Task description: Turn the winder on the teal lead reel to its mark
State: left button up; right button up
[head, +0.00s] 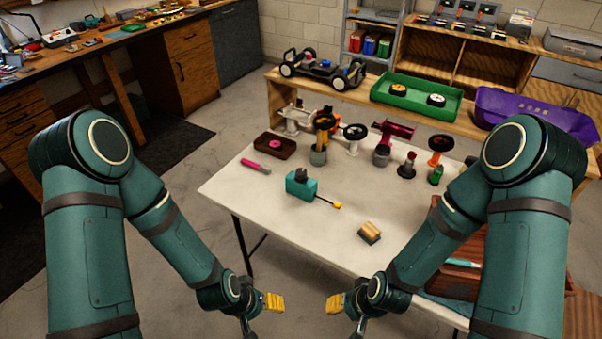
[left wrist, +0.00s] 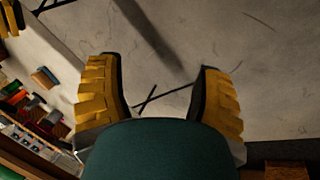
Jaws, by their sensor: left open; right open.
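The teal lead reel (head: 302,189) stands on the white table, left of its middle. A dark knob-like part (head: 300,174) sits on its top; it is too small to tell how it is turned or where a mark is. A thin dark lead with a yellow end (head: 336,205) reaches out to the right of the reel. My left gripper (head: 272,303) is open and empty, in front of the table's near edge and well short of the reel. Its two yellow fingers stand apart in the left wrist view (left wrist: 160,92). My right gripper (head: 335,305) is open and empty, facing it.
A maroon tray (head: 290,151) and a pink-handled tool (head: 256,166) lie behind and left of the reel. Several cups and stands (head: 381,155) fill the table's back. A wood-and-dark block (head: 369,233) lies to the right front. The table (head: 250,205) is clear around the reel's front.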

aim_at(300, 173)
jog(key=i+j+z, duration=0.4)
jog(key=j, duration=0.25)
jog(key=i+j+z, duration=0.2)
jog(key=j, duration=0.15)
jog(key=i+j+z, duration=0.2)
jog(key=j, duration=0.15)
jog(key=j+z, duration=0.2)
jog(key=j, duration=0.2)
jog(key=i, duration=0.05)
